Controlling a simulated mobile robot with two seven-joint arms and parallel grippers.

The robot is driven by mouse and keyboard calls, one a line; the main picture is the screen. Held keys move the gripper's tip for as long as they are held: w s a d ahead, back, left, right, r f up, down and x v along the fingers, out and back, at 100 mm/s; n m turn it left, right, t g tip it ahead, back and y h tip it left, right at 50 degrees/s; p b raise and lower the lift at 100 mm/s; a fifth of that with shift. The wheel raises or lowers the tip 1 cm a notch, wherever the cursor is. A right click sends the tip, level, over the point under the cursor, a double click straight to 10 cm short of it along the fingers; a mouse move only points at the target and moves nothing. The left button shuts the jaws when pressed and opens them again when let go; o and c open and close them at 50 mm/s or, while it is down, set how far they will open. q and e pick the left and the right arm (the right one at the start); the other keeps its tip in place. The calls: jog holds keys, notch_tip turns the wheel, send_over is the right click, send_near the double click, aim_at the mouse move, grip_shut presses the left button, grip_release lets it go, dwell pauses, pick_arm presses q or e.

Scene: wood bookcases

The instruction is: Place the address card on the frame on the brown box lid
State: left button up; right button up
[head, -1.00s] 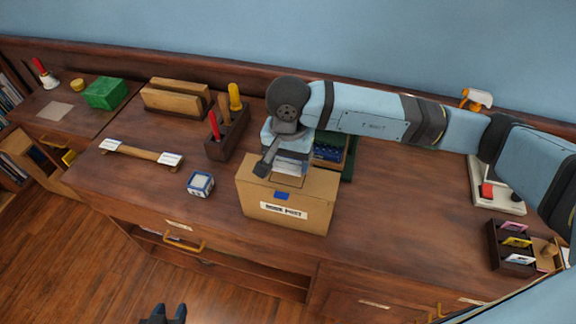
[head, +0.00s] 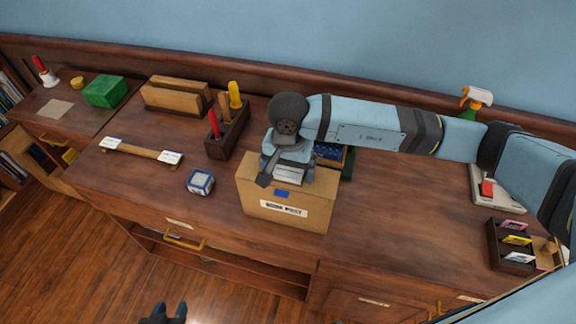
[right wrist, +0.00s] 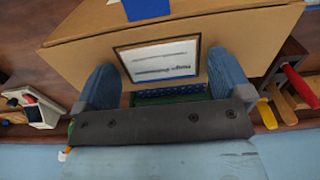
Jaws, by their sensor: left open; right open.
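The brown box (head: 286,209) stands on the desk with a label on its front and a blue strip at its lid edge. In the right wrist view, a white card with print (right wrist: 160,60) lies within a thin dark frame (right wrist: 118,62) on the brown box lid (right wrist: 75,60). My right gripper (right wrist: 163,68) is open, with one blue finger on each side of the card. In the head view my right gripper (head: 284,173) is low over the lid and hides most of the frame. My left gripper (head: 165,314) is open and empty at the bottom edge, away from the box.
A pen holder (head: 227,132) and a wooden letter rack (head: 176,97) stand behind and left of the box. A blue-white cube (head: 200,183) and a wooden bar (head: 142,151) lie left. A dark card tray (head: 512,247) is far right.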

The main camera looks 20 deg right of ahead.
aim_at(288, 173)
jog(key=shift+r, duration=0.3)
notch_tip(288, 173, up, 12)
jog(key=b, duration=0.1)
jog(key=shift+f, duration=0.15)
dwell(0.3)
